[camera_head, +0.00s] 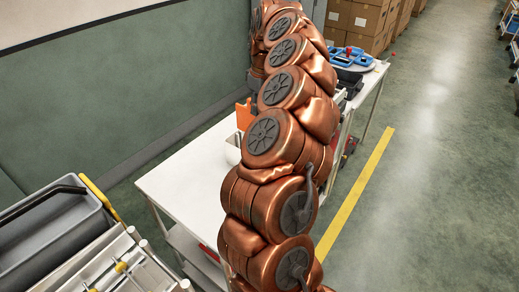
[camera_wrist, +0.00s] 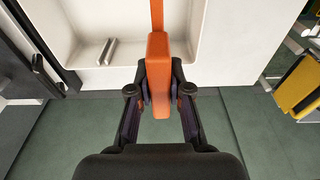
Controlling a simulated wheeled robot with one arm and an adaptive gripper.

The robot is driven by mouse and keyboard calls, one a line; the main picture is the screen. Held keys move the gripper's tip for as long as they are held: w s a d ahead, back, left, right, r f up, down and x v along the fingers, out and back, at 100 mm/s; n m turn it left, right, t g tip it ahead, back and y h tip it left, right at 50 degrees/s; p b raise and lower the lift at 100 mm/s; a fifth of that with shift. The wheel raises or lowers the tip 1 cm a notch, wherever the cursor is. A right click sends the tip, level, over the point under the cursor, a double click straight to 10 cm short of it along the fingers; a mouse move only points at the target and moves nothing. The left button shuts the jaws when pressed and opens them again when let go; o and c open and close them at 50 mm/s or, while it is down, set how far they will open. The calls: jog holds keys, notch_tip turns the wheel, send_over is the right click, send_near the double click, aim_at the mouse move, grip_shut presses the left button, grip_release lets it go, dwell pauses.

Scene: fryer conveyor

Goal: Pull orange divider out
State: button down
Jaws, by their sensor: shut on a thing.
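The orange divider (camera_wrist: 158,75) is in the middle of the wrist view, with its thick end between my fingers and a thin strip running up over a white bin (camera_wrist: 190,40). My gripper (camera_wrist: 159,92) is shut on this thick end. In the head view, the orange divider (camera_head: 244,112) stands upright at the white bin (camera_head: 232,148) on the white table, partly hidden by my copper arm. My gripper is hidden behind the arm in that view.
The white table (camera_head: 180,185) has bare room left of the bin. A grey tub (camera_head: 50,235) with a yellow handle stands at lower left. Blue trays (camera_head: 350,57) lie at the table's far end. A green wall runs behind the table.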

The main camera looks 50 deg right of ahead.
jog(key=shift+r, duration=0.1)
dwell(0.3)
jog(key=shift+r+p, duration=0.45)
jog(key=shift+r, duration=1.05)
